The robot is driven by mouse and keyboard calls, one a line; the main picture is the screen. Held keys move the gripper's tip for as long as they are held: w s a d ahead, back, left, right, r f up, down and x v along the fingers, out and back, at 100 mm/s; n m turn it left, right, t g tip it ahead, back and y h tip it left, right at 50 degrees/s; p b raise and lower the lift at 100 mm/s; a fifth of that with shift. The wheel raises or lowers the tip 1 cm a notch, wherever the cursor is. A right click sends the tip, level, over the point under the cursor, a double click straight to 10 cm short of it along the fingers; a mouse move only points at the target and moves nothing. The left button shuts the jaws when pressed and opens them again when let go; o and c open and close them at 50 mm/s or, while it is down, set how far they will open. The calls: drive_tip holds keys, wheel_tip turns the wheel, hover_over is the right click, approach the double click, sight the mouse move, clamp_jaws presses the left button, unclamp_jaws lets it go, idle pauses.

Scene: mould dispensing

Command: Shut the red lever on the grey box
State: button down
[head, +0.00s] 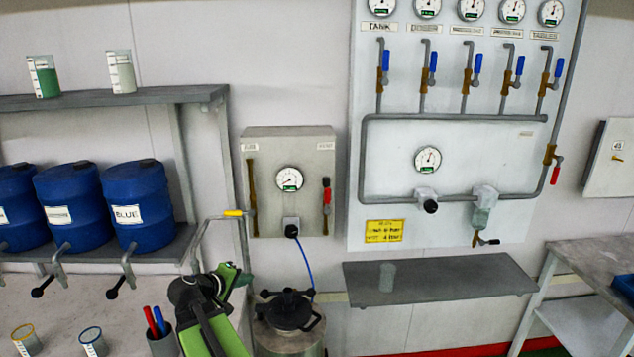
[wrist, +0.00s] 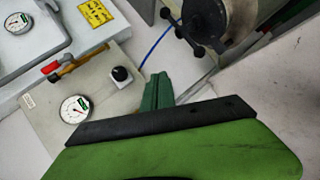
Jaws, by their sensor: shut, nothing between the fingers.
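The grey box (head: 258,140) hangs on the wall, left of the large gauge panel. Its red lever (head: 327,196) sits on the upright pipe at the box's right side and looks roughly in line with that pipe. In the wrist view the grey box (wrist: 44,107) appears turned, with the red lever (wrist: 51,68) at its upper left beside a brass pipe. My gripper (head: 243,279) is below and left of the box, apart from the lever. Its dark green fingers (wrist: 157,92) are shut and empty, near the box's lower edge in the wrist view.
The box carries a gauge (head: 289,179) and a black knob (head: 291,231) with a blue hose (head: 304,262) to a metal pot (head: 290,335). A tap with a yellow handle (head: 233,213) stands at left. A grey shelf (head: 440,281) juts out at right.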

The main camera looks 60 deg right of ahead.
drive_tip(key=s+d+r+n+h+p, duration=0.1)
drive_tip(key=s+d+r+h, duration=0.1)
drive_tip(key=d+r, duration=0.5)
drive_tip(key=s+d+r+n+h+p, duration=0.1)
drive_tip(key=s+d+r+h+p, duration=0.1)
drive_tip(key=d+r, duration=0.5)
wheel_tip(320, 180, up, 3)
drive_tip(key=shift+s+r+h, duration=0.1)
drive_tip(key=shift+s+h, duration=0.75)
drive_tip(key=shift+h, duration=0.05)
approach(327, 200)
drive_tip(key=w+d, duration=0.5)
drive_tip(key=shift+s+d+r, duration=0.25)
drive_tip(key=shift+s+d, duration=0.2)
drive_tip(key=shift+s, duration=0.15)
drive_tip(key=shift+s+d+r, duration=0.2)
drive_tip(key=shift+s+d, duration=0.3)
drive_tip(key=shift+s, duration=0.1)
